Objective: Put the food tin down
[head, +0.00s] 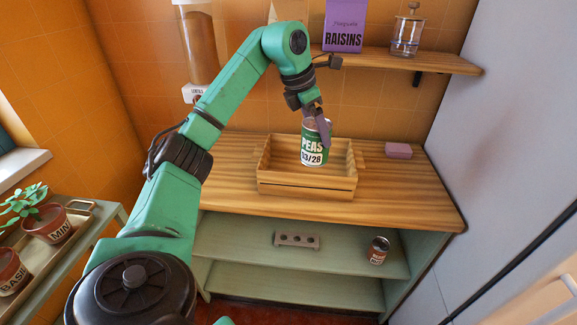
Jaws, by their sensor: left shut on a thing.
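A green food tin (314,150) labelled PEAS stands upright in my left gripper (317,126), which is shut on it from above. The tin is over or inside a slatted wooden crate (305,185) on the wooden counter. The crate's front wall is close to the tin's lower edge, and I cannot tell whether the tin's base touches the crate floor. My right gripper is not in view.
A shelf above holds a purple RAISINS box (343,27) and a glass jar (407,34). A purple block (398,150) lies right of the crate. A smaller tin (378,250) stands on the shelf below. Potted plants (46,224) are at left. The counter's right front is clear.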

